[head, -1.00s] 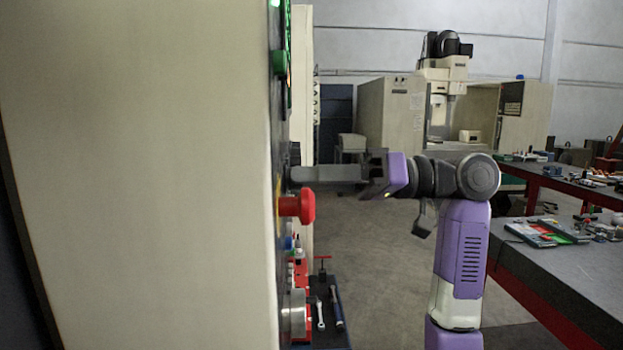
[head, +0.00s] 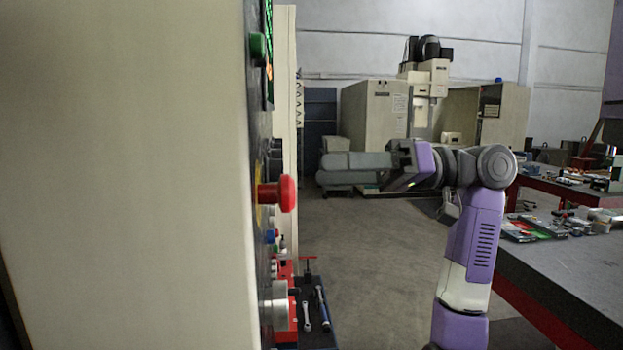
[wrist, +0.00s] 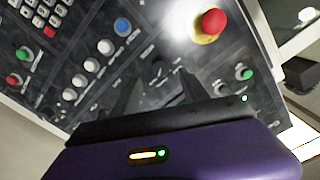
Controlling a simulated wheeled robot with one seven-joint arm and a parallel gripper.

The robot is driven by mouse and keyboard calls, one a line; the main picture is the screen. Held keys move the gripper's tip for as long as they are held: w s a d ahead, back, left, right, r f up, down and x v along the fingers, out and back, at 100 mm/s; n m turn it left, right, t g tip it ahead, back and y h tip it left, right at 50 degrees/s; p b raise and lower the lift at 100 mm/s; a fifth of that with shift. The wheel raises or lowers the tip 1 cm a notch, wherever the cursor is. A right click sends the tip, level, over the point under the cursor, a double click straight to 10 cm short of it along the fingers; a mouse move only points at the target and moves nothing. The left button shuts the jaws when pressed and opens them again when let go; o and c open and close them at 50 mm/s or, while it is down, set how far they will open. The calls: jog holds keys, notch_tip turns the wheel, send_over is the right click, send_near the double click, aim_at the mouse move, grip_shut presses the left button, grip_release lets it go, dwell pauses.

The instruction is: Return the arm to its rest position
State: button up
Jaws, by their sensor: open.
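My arm, purple, white and grey, stands right of the machine cabinet in the head view. My gripper (head: 325,163) is level and points left toward the cabinet's control panel. A clear gap of floor and background shows between its fingertips and the panel. In the wrist view the dark fingers (wrist: 155,95) stand apart with nothing between them, against the panel (wrist: 85,105). The red mushroom button (wrist: 210,24) is at the upper right of the wrist view, and it juts from the panel in the head view (head: 285,194).
The cream cabinet (head: 130,180) fills the left of the head view. A dark tool cart (head: 317,325) stands low beside it. A grey workbench (head: 570,275) with red frame and small parts is close on my arm's right. Open floor (head: 375,265) lies between.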

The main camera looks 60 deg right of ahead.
jog(key=shift+s+d, duration=0.35)
jog(key=shift+s, duration=0.15)
